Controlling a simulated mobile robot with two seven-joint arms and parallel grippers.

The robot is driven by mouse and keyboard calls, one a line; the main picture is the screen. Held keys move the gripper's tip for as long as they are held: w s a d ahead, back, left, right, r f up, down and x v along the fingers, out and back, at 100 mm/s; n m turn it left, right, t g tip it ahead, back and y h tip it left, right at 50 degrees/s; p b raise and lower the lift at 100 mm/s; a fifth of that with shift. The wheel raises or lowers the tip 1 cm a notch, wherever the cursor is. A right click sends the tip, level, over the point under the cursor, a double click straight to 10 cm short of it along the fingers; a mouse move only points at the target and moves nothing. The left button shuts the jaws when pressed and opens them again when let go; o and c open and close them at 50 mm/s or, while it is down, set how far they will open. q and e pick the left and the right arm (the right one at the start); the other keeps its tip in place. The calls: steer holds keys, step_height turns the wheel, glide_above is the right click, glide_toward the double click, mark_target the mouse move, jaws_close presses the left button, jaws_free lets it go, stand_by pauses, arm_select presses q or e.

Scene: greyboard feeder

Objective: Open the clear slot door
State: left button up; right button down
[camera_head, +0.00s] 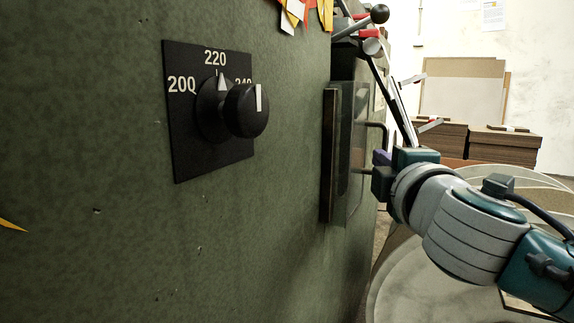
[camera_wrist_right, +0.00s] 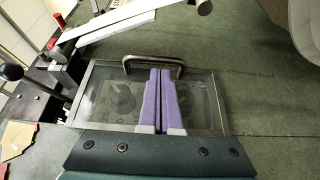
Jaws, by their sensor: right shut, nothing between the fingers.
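The clear slot door (camera_head: 350,160) is a see-through panel in a frame, seen almost edge-on on the green machine wall in the head view. In the right wrist view the door (camera_wrist_right: 205,105) fills the middle, with a grey bar handle (camera_wrist_right: 130,62) along its upper edge. My right gripper (camera_head: 378,158) is beside the door in the head view. Its purple fingers (camera_wrist_right: 160,72) are shut together, empty, with the tips by the middle of the handle. Whether they touch the handle I cannot tell. My left gripper is out of view.
A black dial (camera_head: 248,110) on a black plate sticks out from the green wall (camera_head: 240,240). Levers with black and red knobs (camera_head: 379,13) stand above the door. Stacks of board (camera_head: 505,146) are at the back right.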

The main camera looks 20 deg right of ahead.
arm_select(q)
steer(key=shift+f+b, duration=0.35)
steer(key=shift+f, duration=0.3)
arm_select(e)
steer(key=shift+x, duration=1.35)
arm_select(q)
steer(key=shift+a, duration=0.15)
arm_select(e)
steer(key=shift+s+m+h, duration=0.35)
steer(key=shift+m+h, duration=0.05)
steer(key=shift+h, duration=0.1)
